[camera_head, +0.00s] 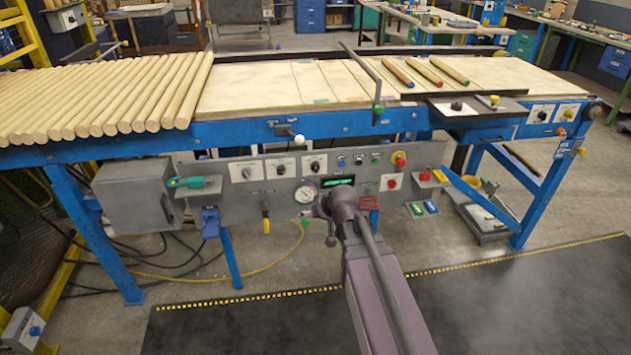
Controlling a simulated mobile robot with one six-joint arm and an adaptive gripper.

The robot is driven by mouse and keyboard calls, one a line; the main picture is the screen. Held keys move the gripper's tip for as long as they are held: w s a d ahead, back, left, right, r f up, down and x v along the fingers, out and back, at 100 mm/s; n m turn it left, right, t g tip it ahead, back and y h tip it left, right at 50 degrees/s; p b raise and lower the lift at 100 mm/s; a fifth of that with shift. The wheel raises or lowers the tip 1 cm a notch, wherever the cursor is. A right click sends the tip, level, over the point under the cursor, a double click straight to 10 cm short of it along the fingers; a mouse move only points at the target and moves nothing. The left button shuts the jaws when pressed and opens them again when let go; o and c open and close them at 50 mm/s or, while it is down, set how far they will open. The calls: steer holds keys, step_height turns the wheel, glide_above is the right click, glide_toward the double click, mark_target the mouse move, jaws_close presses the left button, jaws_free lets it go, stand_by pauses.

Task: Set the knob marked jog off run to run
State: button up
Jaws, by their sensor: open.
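A grey control panel (230,208) hangs below the blue-framed table. Three rotary knobs on white plates sit in its upper row: a left knob (247,173), a middle knob (281,169) and a right knob (315,166). More knobs on white plates, one (541,115) and another (569,113), are at the table's right end. The lettering is too small to read, so I cannot tell which is marked jog off run or where it points. My gripper (322,207) is open in front of the panel, below the right knob. My purple arm hides part of the panel's lower middle.
A green-handled tool (188,182) sits at the panel's left. Wooden rods (105,100) cover the table's left. The dark floor mat (480,305) is clear.

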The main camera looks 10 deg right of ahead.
mark_target(316, 171)
steer(key=w+d+f+m+t+h+b, duration=0.2)
steer(key=w+d+t+b, duration=0.1)
steer(key=w+t+b, duration=0.2)
steer(key=w+d+f+m+t+h+b, duration=0.1)
steer(key=w+t+b, duration=0.4)
steer(key=w+b, duration=0.5)
step_height(316, 171, down, 2)
steer(key=d+m+b, duration=0.1)
steer(key=b, duration=0.2)
steer(key=shift+d+f+m+t+h, duration=0.25)
steer(key=shift+d+m+t+h, duration=0.05)
steer(key=shift+d+t+h, duration=0.1)
steer(key=shift+w, duration=0.15)
steer(key=w, duration=1.3)
steer(key=shift+w, duration=0.35)
steer(key=c, duration=1.2)
